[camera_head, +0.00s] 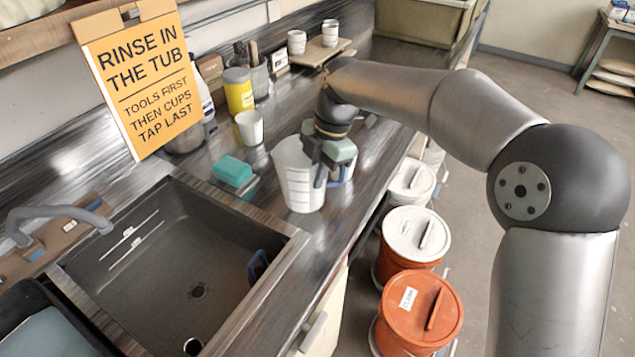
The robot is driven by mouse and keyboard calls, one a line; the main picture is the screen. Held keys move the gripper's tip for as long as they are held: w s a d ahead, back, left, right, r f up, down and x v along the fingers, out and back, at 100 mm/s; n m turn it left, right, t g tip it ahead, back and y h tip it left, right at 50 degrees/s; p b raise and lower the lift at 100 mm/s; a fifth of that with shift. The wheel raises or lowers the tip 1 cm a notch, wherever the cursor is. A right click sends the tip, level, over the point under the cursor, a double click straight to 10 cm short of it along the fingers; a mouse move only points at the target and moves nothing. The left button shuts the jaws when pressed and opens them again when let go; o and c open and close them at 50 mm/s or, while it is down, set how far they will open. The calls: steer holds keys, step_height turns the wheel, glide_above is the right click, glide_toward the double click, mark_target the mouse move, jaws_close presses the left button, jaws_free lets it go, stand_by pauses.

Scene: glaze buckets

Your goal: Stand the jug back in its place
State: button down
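The white jug (297,183), with graduation marks on its side, stands upright at the counter's front part, right of the sink. My gripper (317,165) is at the jug's right side, pointing down. One dark finger overlaps the jug's right wall in the picture. The hand hides the jug's upper right side, and I cannot tell whether the fingers are closed on it. I cannot tell whether the jug's base touches the counter. A pale piece with a blue edge (340,178) shows partly behind the gripper; what it belongs to is unclear.
The dark sink (150,250) lies left, with a teal sponge (232,172) by its corner. A white cup (250,127) and yellow tub (238,90) stand behind. Lidded buckets (415,235) line the floor at right. A sign (140,75) hangs upper left.

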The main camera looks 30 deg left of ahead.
mark_target(318, 191)
steer(key=shift+w+a+f, duration=0.1)
steer(key=shift+f, duration=0.85)
steer(key=shift+w+a+f, duration=0.1)
steer(key=shift+f, duration=0.9)
steer(key=c, duration=1.7)
jaws_free()
steer(key=v, duration=1.2)
steer(key=shift+s, duration=0.1)
